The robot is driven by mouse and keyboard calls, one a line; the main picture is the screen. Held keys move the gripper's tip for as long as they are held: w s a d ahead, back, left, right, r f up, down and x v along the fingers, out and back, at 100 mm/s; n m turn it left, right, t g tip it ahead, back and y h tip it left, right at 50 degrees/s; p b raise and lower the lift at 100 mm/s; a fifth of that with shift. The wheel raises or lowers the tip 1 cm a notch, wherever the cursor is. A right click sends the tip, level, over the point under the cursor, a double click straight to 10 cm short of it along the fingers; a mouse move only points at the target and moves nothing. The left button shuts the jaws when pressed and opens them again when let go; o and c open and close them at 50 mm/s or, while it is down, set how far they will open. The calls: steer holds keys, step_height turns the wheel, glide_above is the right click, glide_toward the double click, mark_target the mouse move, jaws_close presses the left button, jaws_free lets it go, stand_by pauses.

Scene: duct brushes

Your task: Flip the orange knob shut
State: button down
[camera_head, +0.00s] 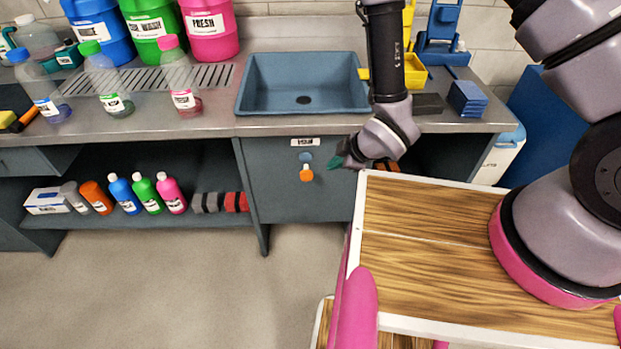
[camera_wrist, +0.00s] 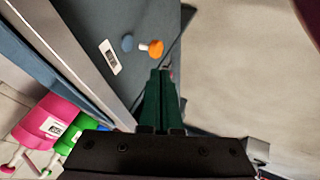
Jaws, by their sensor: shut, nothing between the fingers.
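The orange knob (camera_head: 306,174) is on the front of the grey cabinet (camera_head: 285,200) under the sink, just below a round blue piece (camera_head: 305,157). The orange knob (camera_wrist: 156,47) also shows in the wrist view, standing out on a short stem beside the blue piece (camera_wrist: 127,43). My gripper (camera_head: 336,162) has green fingers and is to the right of the knob in the head view, apart from it. In the wrist view my gripper (camera_wrist: 160,74) is shut and empty, its tips just short of the knob. Whether the tips touch the cabinet I cannot tell.
A white label (camera_head: 305,142) is above the blue piece. The blue sink (camera_head: 303,84) is set in the steel counter (camera_head: 220,124) above. Several bottles (camera_head: 130,194) stand on the shelf at left. My wood-topped base is at lower right. The floor before the cabinet is clear.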

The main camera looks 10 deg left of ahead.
mark_target(306, 172)
steer(key=shift+n, duration=0.7)
steer(key=s+f, duration=0.3)
steer(key=shift+s+a, duration=0.1)
steer(key=shift+a, duration=0.05)
steer(key=w+a+f, duration=0.6)
steer(key=w+f, duration=0.1)
steer(key=f, duration=0.1)
steer(key=shift+a, duration=0.2)
steer(key=shift+f, duration=0.1)
steer(key=shift+w+a, duration=0.2)
steer(key=shift+w, duration=0.55)
steer(key=shift+w+a, duration=0.15)
steer(key=shift+w, duration=0.55)
steer(key=shift+w+a, duration=0.2)
steer(key=shift+w, duration=0.55)
